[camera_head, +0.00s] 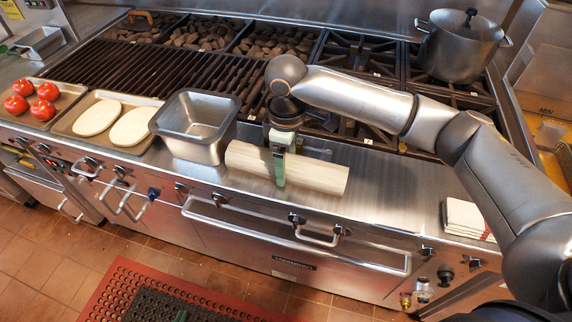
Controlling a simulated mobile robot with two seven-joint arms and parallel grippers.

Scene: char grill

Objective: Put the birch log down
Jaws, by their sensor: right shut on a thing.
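The birch log (315,176) is a pale, smooth cylinder lying lengthwise along the steel front ledge (385,195) of the grill. It appears to rest on the ledge or just over it; I cannot tell whether there is a small gap. My right gripper (280,172) comes down from above and is shut on the log near its middle, with a green finger showing on the front side. The other finger is hidden behind the log. My left gripper is not in view.
A steel pan (196,128) stands close to the log's left end. Trays with flatbreads (97,117) and tomatoes (43,110) sit further left. The grill grate (190,75) and burners lie behind. A lidded pot (461,45) is at back right; folded towels (466,217) lie on the right ledge.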

